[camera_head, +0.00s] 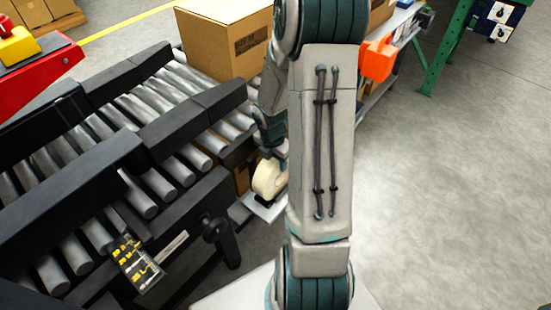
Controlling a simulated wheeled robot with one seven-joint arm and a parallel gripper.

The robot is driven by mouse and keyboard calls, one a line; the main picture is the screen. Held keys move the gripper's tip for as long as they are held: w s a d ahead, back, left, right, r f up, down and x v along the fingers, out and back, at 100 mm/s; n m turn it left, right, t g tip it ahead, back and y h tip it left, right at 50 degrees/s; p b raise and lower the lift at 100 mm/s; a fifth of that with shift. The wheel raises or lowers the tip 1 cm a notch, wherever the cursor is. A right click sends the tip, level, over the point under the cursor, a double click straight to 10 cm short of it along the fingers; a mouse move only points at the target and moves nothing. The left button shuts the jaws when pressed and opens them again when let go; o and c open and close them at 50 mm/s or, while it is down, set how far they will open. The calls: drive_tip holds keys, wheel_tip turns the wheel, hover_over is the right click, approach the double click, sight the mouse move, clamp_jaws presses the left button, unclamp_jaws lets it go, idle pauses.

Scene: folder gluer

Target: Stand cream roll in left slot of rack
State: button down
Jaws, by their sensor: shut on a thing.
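The cream roll (266,180) shows just left of my upright arm link, near the middle of the picture, standing on its edge with its right side hidden. My gripper (269,152) points down from the forearm and is shut on the top of the roll. Its fingertips are small and partly covered by the arm. A light grey flat surface (262,207) lies under the roll. I cannot tell whether the roll touches it. The rack and its left slot cannot be made out; my arm covers that area.
A roller conveyor (140,110) with black side rails fills the left. A cardboard box (228,40) sits on its far end. A black knob (216,229) juts out near the roll. An orange object (378,58) is on a shelf behind my arm. The right floor is clear.

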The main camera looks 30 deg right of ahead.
drive_tip(key=c, duration=0.7)
unclamp_jaws()
drive_tip(key=shift+f, duration=0.1)
drive_tip(key=s+a+r+m+p, duration=0.25)
drive_tip(key=r+p, duration=0.35)
drive_tip(key=r, duration=0.5)
drive_tip(key=s+a+r+m+t+p, duration=0.1)
drive_tip(key=a+r+m+p, duration=0.3)
drive_tip(key=r, duration=0.7)
drive_tip(key=s+a+r+m+p, duration=0.1)
drive_tip(key=r+m+p, duration=0.2)
drive_tip(key=r+p, duration=0.6)
drive_tip(key=shift+s+a+r+m+t+y+p, duration=0.25)
drive_tip(key=shift+s+a+r+m+p, duration=1.1)
drive_tip(key=shift+r+m, duration=1.25)
drive_tip(key=shift+s+a+r+m+t+y+p, duration=0.2)
drive_tip(key=shift+s+a+r+m+p, duration=1.25)
drive_tip(key=shift+r, duration=2.1)
drive_tip(key=shift+s+a+r+m+t+y+p, duration=0.2)
drive_tip(key=shift+s+a+r+m+p, duration=1)
drive_tip(key=shift+r+m, duration=1.5)
drive_tip(key=shift+s+d+r+n, duration=0.25)
drive_tip(key=shift+s+r+n, duration=0.1)
drive_tip(key=shift+n, duration=0.05)
